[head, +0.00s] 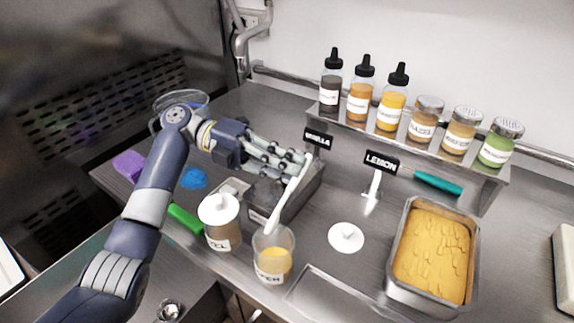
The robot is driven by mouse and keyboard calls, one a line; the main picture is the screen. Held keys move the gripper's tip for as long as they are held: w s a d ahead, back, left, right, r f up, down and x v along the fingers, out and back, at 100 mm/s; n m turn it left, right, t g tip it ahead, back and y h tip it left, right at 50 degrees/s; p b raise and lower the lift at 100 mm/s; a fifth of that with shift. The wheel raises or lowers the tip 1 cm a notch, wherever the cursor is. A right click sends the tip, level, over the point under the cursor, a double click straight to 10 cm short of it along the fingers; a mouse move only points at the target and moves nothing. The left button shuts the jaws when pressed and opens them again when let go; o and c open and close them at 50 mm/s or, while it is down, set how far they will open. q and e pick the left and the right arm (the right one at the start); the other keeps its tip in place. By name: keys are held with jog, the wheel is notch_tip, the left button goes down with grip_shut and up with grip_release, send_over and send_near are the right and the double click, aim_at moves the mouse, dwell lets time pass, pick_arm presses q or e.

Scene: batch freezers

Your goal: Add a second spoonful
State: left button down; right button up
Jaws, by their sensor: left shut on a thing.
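My left gripper (296,158) is shut on the upper end of a white spoon (287,200). The spoon is tilted, its lower end at the mouth of a clear open jar (273,268). The jar holds yellow contents low inside and has a partly readable label. I cannot tell whether the spoon touches the contents or carries anything. A second jar (221,228), with a white lid on, stands left of it. A loose white lid (346,237) lies on the counter to the right. My right gripper is not in view.
A metal pan (392,272) of yellow gelato stands at right. LEMON (382,162) and VANILLA (318,138) signs stand behind. A shelf (400,152) bears several bottles and shakers. A dark metal tub (310,192) lies under the gripper. A green object (184,218) lies left of the lidded jar.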

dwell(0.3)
pick_arm(q)
jog(key=shift+f+b, duration=0.2)
jog(key=shift+b, duration=0.85)
jog(key=shift+r, duration=0.1)
jog(key=shift+r+p, duration=0.35)
jog(key=shift+p, duration=0.25)
jog(key=s+d+r+m+t+y+p, duration=0.1)
jog(key=r+t+y+p, duration=0.4)
jog(key=y+p, duration=0.8)
jog(key=s+d+t+p, duration=0.1)
jog(key=d+t+p, duration=0.1)
jog(key=p, duration=1)
jog(key=shift+d+r+t+y, duration=0.25)
jog(key=shift+r+t+y, duration=0.15)
jog(key=shift+t, duration=0.1)
